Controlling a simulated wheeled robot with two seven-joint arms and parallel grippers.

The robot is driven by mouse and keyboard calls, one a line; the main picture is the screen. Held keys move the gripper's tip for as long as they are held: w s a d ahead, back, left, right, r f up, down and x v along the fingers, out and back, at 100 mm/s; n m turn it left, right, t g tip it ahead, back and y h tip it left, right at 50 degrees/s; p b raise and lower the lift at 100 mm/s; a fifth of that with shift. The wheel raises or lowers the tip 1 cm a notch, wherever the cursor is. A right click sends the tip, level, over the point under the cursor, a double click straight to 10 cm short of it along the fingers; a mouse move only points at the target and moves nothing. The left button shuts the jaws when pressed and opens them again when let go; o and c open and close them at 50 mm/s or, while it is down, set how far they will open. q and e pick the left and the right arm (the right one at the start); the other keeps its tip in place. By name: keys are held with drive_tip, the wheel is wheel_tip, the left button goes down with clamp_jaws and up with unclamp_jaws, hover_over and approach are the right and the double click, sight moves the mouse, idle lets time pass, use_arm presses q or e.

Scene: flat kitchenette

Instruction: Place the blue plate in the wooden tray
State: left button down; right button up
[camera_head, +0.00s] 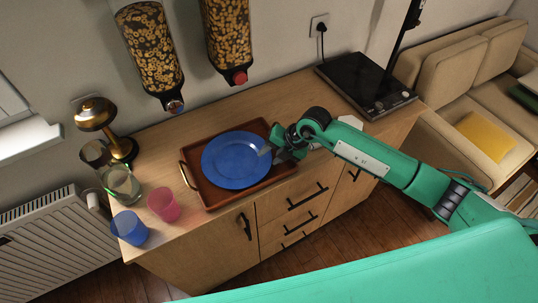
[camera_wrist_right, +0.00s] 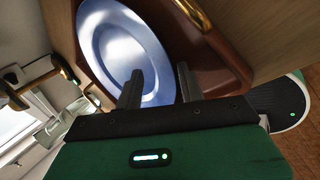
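The blue plate (camera_head: 232,160) lies within the brown wooden tray (camera_head: 214,200) on the counter in the head view. Its face is up and it looks about flat. My right gripper (camera_head: 270,153) is at the plate's right edge, over the tray. In the right wrist view the two fingers (camera_wrist_right: 158,86) stand apart, with part of the blue plate (camera_wrist_right: 112,45) showing behind and between them. The fingers do not appear closed on the rim. The tray (camera_wrist_right: 207,50) shows beside the plate there. My left gripper is not in view.
A blue cup (camera_head: 130,228), a pink cup (camera_head: 164,204), a clear glass (camera_head: 121,183) and a brass lamp (camera_head: 97,115) stand left of the tray. A black hob (camera_head: 365,84) is at the right. Two cereal dispensers (camera_head: 150,50) hang above the counter.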

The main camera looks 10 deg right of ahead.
drive_tip(key=b+v, duration=0.2)
drive_tip(key=v, duration=1)
drive_tip(key=shift+r, duration=0.4)
drive_tip(key=shift+d, duration=0.1)
